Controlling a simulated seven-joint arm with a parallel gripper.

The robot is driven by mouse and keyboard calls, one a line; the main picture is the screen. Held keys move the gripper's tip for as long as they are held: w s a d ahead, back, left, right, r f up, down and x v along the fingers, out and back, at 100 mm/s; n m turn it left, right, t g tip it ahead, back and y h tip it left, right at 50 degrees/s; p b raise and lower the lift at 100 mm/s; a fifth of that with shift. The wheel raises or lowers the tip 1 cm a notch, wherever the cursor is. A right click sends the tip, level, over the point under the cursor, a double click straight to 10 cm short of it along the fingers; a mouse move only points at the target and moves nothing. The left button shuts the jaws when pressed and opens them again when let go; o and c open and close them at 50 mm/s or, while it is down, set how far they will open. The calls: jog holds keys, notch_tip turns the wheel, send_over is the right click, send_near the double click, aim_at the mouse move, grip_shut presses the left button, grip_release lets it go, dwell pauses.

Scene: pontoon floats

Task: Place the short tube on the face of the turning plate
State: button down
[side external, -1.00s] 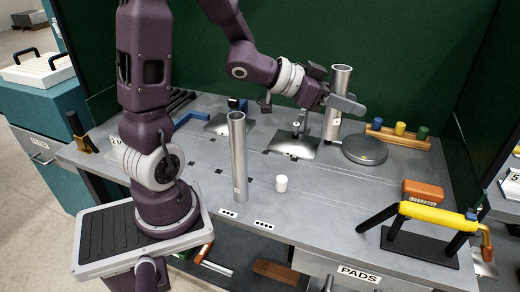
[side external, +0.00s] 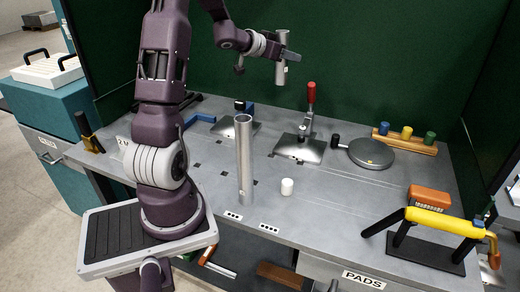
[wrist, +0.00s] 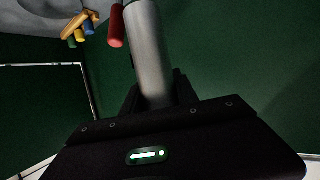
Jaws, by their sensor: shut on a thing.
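My gripper (side external: 284,55) is shut on the short tube (side external: 281,68), a grey metal tube held upright in the air above the back of the bench. The tube also shows between the jaws in the wrist view (wrist: 150,55). The turning plate (side external: 371,152) is a round grey disc lying flat on the bench at the right, with a small yellow mark and a dark knob at its left. The tube is apart from it, up and to the left. A taller metal tube (side external: 244,160) stands upright on the bench near the front.
A red-handled clamp (side external: 311,100) stands on a metal plate left of the turning plate. A wooden rack (side external: 405,141) with coloured pegs is behind it. A white cylinder (side external: 287,187), orange brush (side external: 429,200) and yellow-handled tool (side external: 440,221) are nearer the front.

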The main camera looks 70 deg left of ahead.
jog(key=s+a+f+n+y, duration=0.1)
jog(key=s+a, duration=0.1)
jog(key=a, duration=0.2)
jog(key=f, duration=2)
jog(key=shift+w+f, duration=0.25)
jog(key=shift+f, duration=0.1)
jog(key=c, duration=0.9)
grip_release()
jog(key=shift+c, duration=0.2)
